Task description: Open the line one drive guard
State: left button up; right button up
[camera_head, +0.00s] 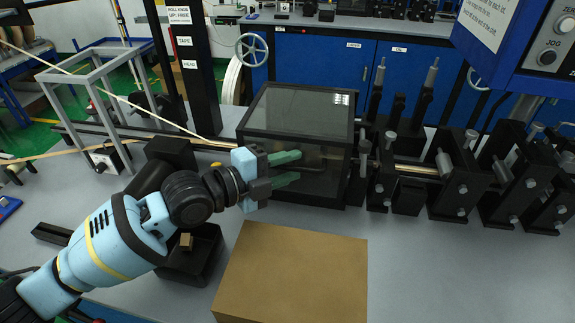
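The drive guard (305,112) is a black-framed box with dark see-through panels, standing on the grey bench in the middle of the camera_head view. Its lid looks down and its front panel looks closed. My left gripper (286,169) is in front of the guard's front panel, with its two green fingers spread one above the other and pointing right. I see nothing held between them. I cannot tell whether the fingertips touch the panel. No handle shows clearly. My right gripper is out of view.
A brown box (292,275) sits on the bench below the gripper. Black roller stands (459,185) line the bench to the right. A blue control panel (530,45) overhangs at upper right. A black open tray (196,258) lies by my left arm. Bench at lower right is clear.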

pick_arm(q)
jog(key=shift+d, duration=0.1)
grip_shut()
jog(key=shift+r, duration=0.15)
